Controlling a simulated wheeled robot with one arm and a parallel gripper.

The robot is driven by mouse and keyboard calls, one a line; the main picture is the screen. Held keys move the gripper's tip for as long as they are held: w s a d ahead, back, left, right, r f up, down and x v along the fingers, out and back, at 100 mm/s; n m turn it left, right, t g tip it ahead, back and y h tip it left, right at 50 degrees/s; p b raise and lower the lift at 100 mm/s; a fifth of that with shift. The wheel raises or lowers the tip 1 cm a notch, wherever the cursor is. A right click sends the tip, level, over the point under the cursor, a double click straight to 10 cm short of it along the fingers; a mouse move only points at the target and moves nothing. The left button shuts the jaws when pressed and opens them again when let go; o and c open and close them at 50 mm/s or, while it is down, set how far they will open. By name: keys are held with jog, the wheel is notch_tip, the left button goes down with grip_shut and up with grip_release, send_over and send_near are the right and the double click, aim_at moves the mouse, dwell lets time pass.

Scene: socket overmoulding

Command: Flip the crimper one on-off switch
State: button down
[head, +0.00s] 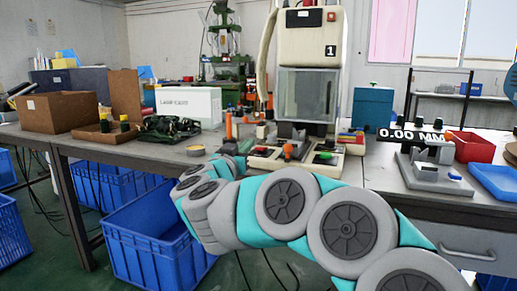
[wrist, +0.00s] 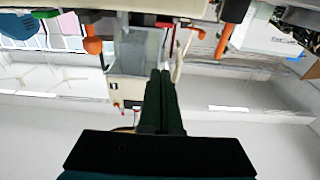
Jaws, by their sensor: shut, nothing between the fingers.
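Crimper one (head: 310,45) is the tall cream machine marked "1", standing at the back of the bench with a clear guard on its front. A small red part that looks like its switch (head: 332,16) is at the upper right of its front. In the wrist view the crimper (wrist: 124,88) appears upside down behind the fingers, with a small red spot (wrist: 117,105) near its top. My gripper (wrist: 161,73) is shut and empty, its dark fingers together. In the head view my arm reaches to the bench's front edge left of the crimper; the fingertips are not clear there.
Orange-handled tools (head: 229,127) stand left of the crimper's base. A control panel (head: 290,155) with coloured knobs lies in front. A measuring device reading 0.00 MM (head: 430,165), a red bin (head: 472,147) and a blue tray (head: 495,180) are right. Cardboard boxes (head: 60,112) are left.

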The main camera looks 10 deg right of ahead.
dwell(0.3)
jog(key=r, duration=0.1)
send_over(258, 155)
jog(key=shift+w+d+r+b, duration=0.1)
jog(key=shift+w+d+b, duration=0.1)
jog(key=shift+w+b, duration=0.15)
jog(key=shift+s+a+f+b, duration=0.15)
jog(key=shift+f+b, duration=0.1)
jog(key=shift+f, duration=0.7)
jog(key=shift+s+f+b, duration=0.15)
jog(key=shift+f+b, duration=0.1)
jog(key=shift+f, duration=0.7)
